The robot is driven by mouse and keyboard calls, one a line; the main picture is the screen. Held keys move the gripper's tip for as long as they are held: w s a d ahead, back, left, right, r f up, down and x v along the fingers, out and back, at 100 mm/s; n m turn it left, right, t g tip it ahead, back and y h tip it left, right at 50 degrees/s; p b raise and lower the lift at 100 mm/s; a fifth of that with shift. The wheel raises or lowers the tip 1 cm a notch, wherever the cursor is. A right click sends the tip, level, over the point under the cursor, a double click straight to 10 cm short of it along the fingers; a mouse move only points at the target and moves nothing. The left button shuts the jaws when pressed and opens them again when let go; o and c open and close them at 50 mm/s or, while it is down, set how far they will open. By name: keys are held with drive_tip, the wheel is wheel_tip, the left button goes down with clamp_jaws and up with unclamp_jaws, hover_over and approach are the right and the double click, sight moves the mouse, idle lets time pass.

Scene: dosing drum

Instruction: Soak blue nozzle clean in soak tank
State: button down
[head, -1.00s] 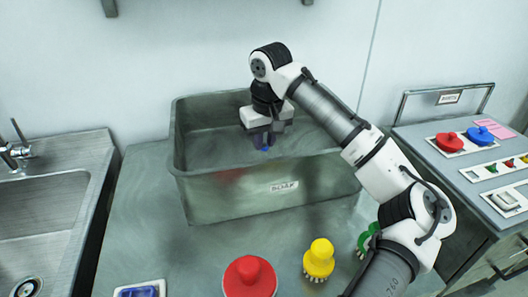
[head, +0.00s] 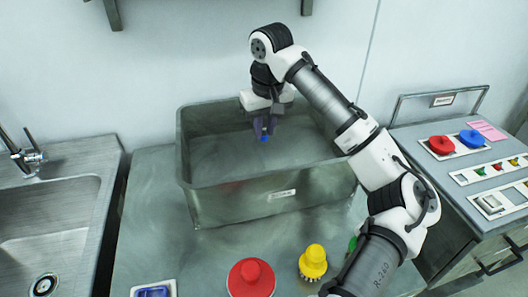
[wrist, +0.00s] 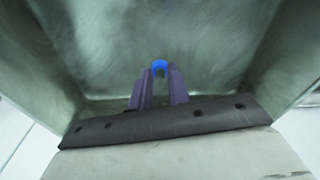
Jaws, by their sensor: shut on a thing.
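The blue nozzle (head: 264,137) is a small blue piece at the tips of my gripper (head: 265,128). My gripper is shut on it and points down inside the soak tank (head: 270,192). The tank is a grey, open-topped box with a label on its front. In the wrist view the blue nozzle (wrist: 160,66) shows between the two dark fingers, with the tank's walls and floor around it. I cannot tell how deep the nozzle is, or whether it touches liquid.
A sink (head: 50,215) lies at left. In front of the tank are a red knobbed piece (head: 250,279), a yellow brush-like piece (head: 313,262) and a blue item on a white tray (head: 152,292). A side cart (head: 455,180) at right holds red and blue lids.

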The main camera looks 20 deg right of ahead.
sight(265, 131)
drive_tip(key=shift+r+p, duration=3.6)
drive_tip(key=shift+r, duration=0.5)
wheel_tip(265, 131, up, 4)
drive_tip(key=shift+f, duration=0.1)
drive_tip(key=shift+s, duration=0.1)
